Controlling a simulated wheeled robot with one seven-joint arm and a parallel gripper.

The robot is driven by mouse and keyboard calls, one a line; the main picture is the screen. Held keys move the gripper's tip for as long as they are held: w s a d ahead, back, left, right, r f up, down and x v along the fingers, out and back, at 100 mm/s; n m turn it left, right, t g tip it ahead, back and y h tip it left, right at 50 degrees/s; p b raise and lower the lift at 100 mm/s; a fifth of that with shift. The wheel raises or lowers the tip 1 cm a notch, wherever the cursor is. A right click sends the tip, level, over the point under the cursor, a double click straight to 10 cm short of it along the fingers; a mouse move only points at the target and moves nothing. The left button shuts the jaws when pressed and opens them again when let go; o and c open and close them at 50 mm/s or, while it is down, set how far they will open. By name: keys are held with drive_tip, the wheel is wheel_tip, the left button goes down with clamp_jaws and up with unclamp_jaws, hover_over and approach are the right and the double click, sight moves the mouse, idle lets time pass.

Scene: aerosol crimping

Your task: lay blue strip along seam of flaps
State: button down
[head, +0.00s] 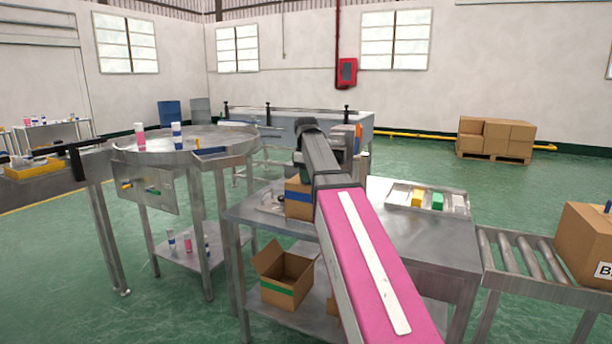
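A brown cardboard box (297,208) with a blue band on its side stands on the steel workbench (430,243), partly behind my arm. Its top flaps and their seam are hidden. Small orange and blue shapes (357,139) show just right of my arm's dark far joint, above a bit of brown; I cannot tell whether one is the blue strip. My arm, pink with a white stripe, reaches forward over the bench. My gripper is hidden behind the arm, so its fingers and anything in them do not show.
A shallow tray (399,196) with yellow, green and white items lies at the bench's back right. An open box (283,267) with a green band sits on the lower shelf. A roller conveyor (525,262) carrying a box (588,245) adjoins right. A round steel table (180,150) stands left.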

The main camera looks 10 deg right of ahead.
drive_tip(key=c, duration=1.2)
unclamp_jaws()
drive_tip(key=shift+c, duration=0.2)
drive_tip(key=shift+r, duration=0.1)
wheel_tip(320, 180, up, 11)
drive_tip(key=shift+f, duration=0.2)
drive_tip(key=shift+s, duration=0.1)
